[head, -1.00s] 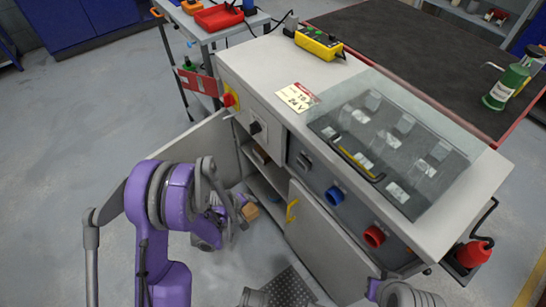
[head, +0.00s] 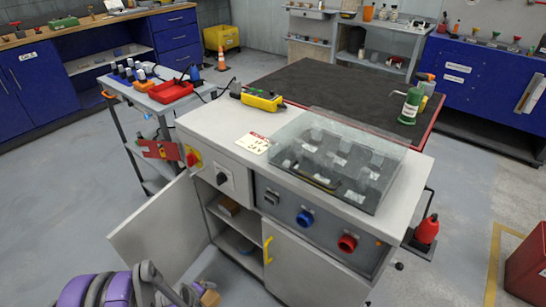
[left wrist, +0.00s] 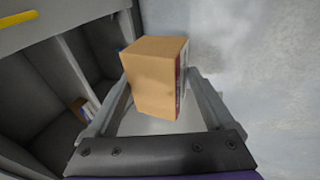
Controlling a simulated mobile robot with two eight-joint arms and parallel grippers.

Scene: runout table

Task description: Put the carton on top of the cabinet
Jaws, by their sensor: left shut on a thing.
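A brown carton (left wrist: 155,78) with a printed side is held between the fingers of my left gripper (left wrist: 158,105) in the left wrist view. In the head view the carton (head: 210,298) shows small at the bottom edge, with my left gripper (head: 192,295) beside it, in front of the cabinet's open door and lower than its top. The cabinet (head: 217,124) has a pale grey top, with a bare stretch at its left part. My right gripper is not in view.
A clear cover (head: 340,160), a yellow control box (head: 262,101) and a label card (head: 255,142) take up parts of the top. The left door (head: 160,225) stands open. Another small box (head: 229,206) lies on an inner shelf. A tool cart (head: 150,95) stands at left.

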